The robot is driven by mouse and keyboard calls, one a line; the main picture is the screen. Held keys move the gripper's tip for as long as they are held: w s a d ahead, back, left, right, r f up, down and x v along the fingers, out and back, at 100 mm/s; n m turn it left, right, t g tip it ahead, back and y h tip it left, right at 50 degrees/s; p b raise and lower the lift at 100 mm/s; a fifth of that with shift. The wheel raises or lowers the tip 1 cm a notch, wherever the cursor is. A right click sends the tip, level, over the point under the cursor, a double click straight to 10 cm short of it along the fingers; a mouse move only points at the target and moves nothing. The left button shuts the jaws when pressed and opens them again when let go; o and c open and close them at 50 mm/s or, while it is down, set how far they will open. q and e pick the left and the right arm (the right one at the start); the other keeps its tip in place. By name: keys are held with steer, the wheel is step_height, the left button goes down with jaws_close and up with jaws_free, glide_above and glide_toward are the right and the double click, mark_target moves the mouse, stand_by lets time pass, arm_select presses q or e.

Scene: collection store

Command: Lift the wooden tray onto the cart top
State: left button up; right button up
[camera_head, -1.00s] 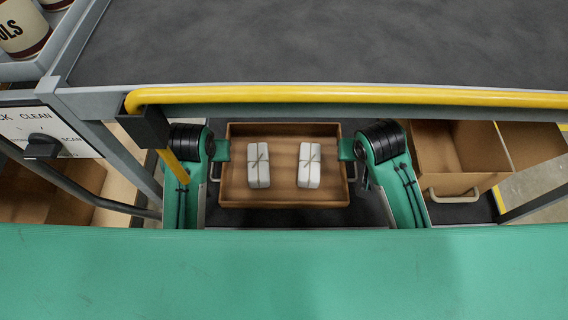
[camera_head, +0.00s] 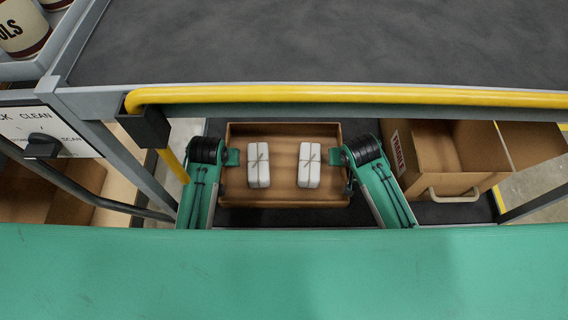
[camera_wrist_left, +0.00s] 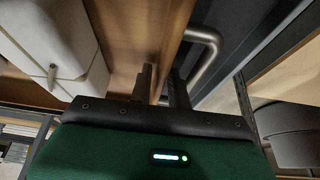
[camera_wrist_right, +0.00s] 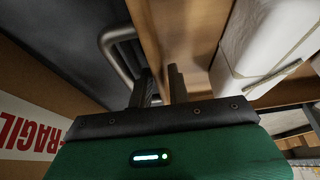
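The wooden tray (camera_head: 284,199) rests level on a dark surface below the yellow rail. Two white tied parcels lie in it, a left one (camera_head: 259,165) and a right one (camera_head: 309,165). My left gripper (camera_head: 232,158) is at the tray's left wall; in the left wrist view its fingers (camera_wrist_left: 163,85) stand either side of that wall, beside a metal handle (camera_wrist_left: 209,45). My right gripper (camera_head: 337,157) is at the right wall; its fingers (camera_wrist_right: 161,85) straddle it beside another handle (camera_wrist_right: 112,45). Whether the fingers press on the walls is unclear.
The dark cart top (camera_head: 320,45) is bare above the yellow rail (camera_head: 350,96). A cardboard box (camera_head: 440,165) with a red-and-white label stands close on the right. A grey post and a sign panel (camera_head: 45,135) stand on the left.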

arm_select(q)
jaws_close()
arm_select(e)
jaws_close()
arm_select(q)
steer(key=shift+r, duration=0.15)
arm_select(e)
steer(key=shift+r, duration=0.15)
stand_by(0.9)
